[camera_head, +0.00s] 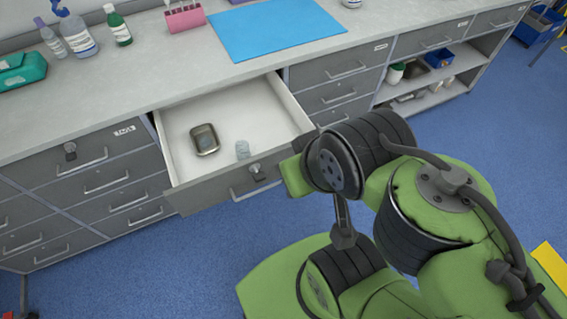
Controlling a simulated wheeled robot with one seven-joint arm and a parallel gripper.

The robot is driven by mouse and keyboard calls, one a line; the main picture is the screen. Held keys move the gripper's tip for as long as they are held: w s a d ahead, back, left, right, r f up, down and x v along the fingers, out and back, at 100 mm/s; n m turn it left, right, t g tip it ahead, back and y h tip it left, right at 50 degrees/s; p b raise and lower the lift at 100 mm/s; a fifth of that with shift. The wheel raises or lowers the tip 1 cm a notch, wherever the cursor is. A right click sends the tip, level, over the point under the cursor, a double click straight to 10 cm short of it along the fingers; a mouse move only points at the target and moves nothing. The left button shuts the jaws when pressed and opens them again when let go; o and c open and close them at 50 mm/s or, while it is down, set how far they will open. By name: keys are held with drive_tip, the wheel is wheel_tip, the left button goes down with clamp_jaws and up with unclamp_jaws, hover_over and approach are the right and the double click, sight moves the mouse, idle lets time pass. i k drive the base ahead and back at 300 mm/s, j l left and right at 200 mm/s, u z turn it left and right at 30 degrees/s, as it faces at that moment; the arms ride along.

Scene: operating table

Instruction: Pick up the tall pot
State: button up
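A small, clear greyish cup-like pot (243,149) stands upright in the open drawer (178,155), near its front wall. It is the taller of the two things in the drawer. A shallow metal dish (204,139) sits to its left and a little further back, apart from it. My green and black arm fills the lower right of the view, to the right of the drawer. I cannot make out my gripper's fingers. Nothing covers the pot.
The drawer is pulled out from a grey cabinet, and its front stands beside my arm. On the worktop are a blue mat (275,28), a pink rack (185,17), bottles (77,36) and a green box (22,72). The drawer floor around the pot is mostly clear.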

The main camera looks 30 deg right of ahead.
sight(242, 146)
drive_tip(key=i+l+u, duration=0.1)
drive_tip(key=l+u, duration=0.2)
drive_tip(key=u, duration=0.2)
drive_tip(key=l+u, duration=0.45)
drive_tip(key=i+l+u, duration=0.1)
drive_tip(key=l+u, duration=0.2)
drive_tip(key=u, duration=0.2)
drive_tip(key=k+l+u, duration=0.1)
drive_tip(key=l+u, duration=0.2)
drive_tip(key=u, duration=0.2)
drive_tip(key=k+l+u, duration=0.1)
drive_tip(key=l+u, duration=0.25)
drive_tip(key=u, duration=0.15)
drive_tip(key=k+l+u, duration=0.15)
drive_tip(key=u, duration=0.3)
drive_tip(key=k+l, duration=0.05)
drive_tip(key=l, duration=0.05)
